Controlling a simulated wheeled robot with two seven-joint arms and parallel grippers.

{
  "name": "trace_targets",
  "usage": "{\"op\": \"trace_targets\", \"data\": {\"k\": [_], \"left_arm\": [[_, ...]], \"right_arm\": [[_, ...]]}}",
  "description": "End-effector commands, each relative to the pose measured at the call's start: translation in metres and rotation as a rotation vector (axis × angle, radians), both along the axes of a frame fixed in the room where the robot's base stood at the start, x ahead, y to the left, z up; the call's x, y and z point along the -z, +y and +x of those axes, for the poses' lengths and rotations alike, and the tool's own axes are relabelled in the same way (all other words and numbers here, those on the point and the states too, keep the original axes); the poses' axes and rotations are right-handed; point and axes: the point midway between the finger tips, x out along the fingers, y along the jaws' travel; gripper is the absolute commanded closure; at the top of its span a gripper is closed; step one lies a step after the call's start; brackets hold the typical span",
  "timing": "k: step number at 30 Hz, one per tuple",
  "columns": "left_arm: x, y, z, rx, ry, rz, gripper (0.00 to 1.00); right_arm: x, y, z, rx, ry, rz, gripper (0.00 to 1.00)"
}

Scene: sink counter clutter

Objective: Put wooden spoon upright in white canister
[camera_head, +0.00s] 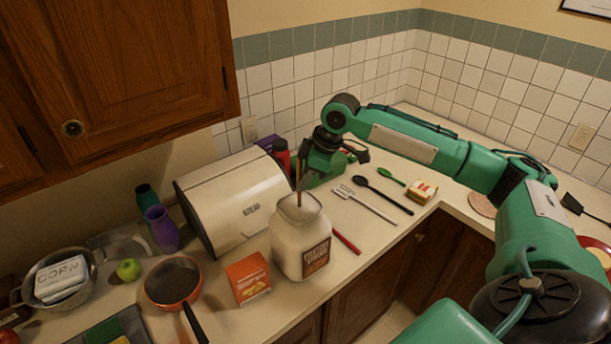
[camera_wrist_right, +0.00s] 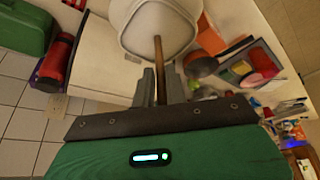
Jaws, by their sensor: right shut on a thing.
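The white canister (camera_head: 301,250) stands on the counter near its front edge, with a brown label and an open mouth. My right gripper (camera_head: 303,177) is above its back rim and is shut on the wooden spoon (camera_head: 299,192). The spoon is close to upright, and its lower end overlaps the canister's mouth; I cannot tell how deep it reaches. In the right wrist view the spoon (camera_wrist_right: 158,57) runs from between the fingers (camera_wrist_right: 160,88) to the canister opening (camera_wrist_right: 160,22). My left gripper is not in view.
A white bread box (camera_head: 232,200) stands behind left of the canister, an orange box (camera_head: 247,278) in front left. A red-handled tool (camera_head: 346,241), a slotted turner (camera_head: 362,203) and a black spoon (camera_head: 384,194) lie to the right. A pan (camera_head: 173,280) is farther left.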

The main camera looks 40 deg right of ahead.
Motion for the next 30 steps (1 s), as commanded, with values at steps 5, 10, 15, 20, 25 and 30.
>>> {"op": "trace_targets", "data": {"k": [5,10,15,20,25,30], "left_arm": [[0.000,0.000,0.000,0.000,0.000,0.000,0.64],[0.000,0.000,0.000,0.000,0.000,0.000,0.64],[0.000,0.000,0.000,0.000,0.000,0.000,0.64],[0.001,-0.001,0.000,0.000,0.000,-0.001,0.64],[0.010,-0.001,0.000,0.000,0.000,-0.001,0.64],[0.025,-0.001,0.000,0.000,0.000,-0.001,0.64]], "right_arm": [[0.000,0.000,0.000,0.000,0.000,0.000,1.00],[0.000,0.000,0.000,0.000,0.000,0.000,0.64],[0.000,0.000,0.000,0.000,0.000,0.000,0.62],[-0.001,0.000,0.000,0.000,-0.001,0.001,0.62],[-0.017,-0.007,-0.004,0.002,-0.005,-0.001,0.62],[-0.051,-0.018,-0.014,0.001,-0.006,0.000,0.62]]}}
